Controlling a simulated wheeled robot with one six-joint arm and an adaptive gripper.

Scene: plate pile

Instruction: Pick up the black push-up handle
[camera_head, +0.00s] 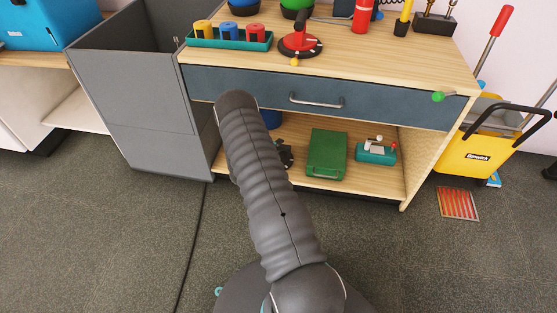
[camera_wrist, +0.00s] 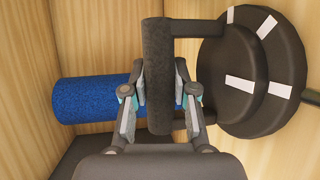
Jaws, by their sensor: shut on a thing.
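The black push-up handle (camera_wrist: 157,60) fills the middle of the wrist view, with a foam grip running up and down the picture. Dark bars join the grip to a round black base with white stripes on the right. My gripper (camera_wrist: 160,92) has its two fingers on either side of the grip, closed against it. In the head view my arm hides the gripper and most of what it holds. A dark shape shows beside my arm at the lower shelf, too unclear to name.
A blue foam roller (camera_wrist: 75,100) lies just left of my gripper, by wooden walls. The lower shelf also holds a green case (camera_head: 327,153) and a teal item (camera_head: 375,155). A drawer front (camera_head: 365,98) and the worktop (camera_head: 400,55) are above. A grey bin (camera_head: 125,110) stands left.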

